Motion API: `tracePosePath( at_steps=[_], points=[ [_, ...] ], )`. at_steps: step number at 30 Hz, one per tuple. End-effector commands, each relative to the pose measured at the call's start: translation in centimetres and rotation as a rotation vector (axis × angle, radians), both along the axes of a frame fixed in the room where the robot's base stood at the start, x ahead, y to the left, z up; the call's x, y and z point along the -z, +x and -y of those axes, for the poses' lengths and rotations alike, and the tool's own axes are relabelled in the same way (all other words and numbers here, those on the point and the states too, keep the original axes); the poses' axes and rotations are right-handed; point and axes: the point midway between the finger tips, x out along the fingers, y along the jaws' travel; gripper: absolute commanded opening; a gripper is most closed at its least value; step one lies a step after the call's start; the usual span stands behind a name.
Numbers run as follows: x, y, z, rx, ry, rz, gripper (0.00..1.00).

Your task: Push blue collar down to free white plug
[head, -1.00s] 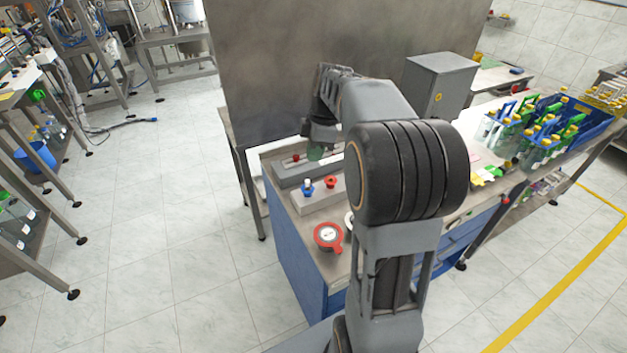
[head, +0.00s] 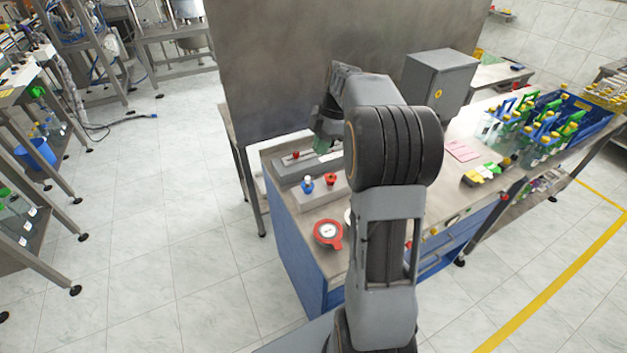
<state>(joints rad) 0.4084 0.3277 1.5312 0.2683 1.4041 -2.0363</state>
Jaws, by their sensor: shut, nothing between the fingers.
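The blue collar (head: 307,186) sits on a grey block (head: 316,199) near the left side of the bench. A small white plug (head: 308,178) shows at the top of the collar; how deep it sits is too small to tell. My gripper (head: 320,146) is above and behind the collar, over the rear grey block, pointing down and apart from the collar. Its greenish fingertips are small and partly hidden by my wrist, and it looks shut and empty.
A red fitting (head: 330,180) stands right of the blue collar. A red round gauge (head: 328,233) lies in front. The rear grey block (head: 290,172) carries a small red part. A grey cabinet (head: 438,83) and bottle crates (head: 540,122) stand to the right.

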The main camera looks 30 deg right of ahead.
Motion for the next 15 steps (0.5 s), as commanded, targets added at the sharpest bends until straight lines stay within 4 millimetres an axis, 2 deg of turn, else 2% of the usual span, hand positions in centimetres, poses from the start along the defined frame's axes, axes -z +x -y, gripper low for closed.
tracePosePath(
  at_steps=[9, 15],
  points=[
    [5.7, -0.1, -1.8, -0.003, 0.001, -0.005, 0.0],
    [8.8, -0.1, -2.4, 0.001, 0.002, -0.004, 0.0]
  ],
)
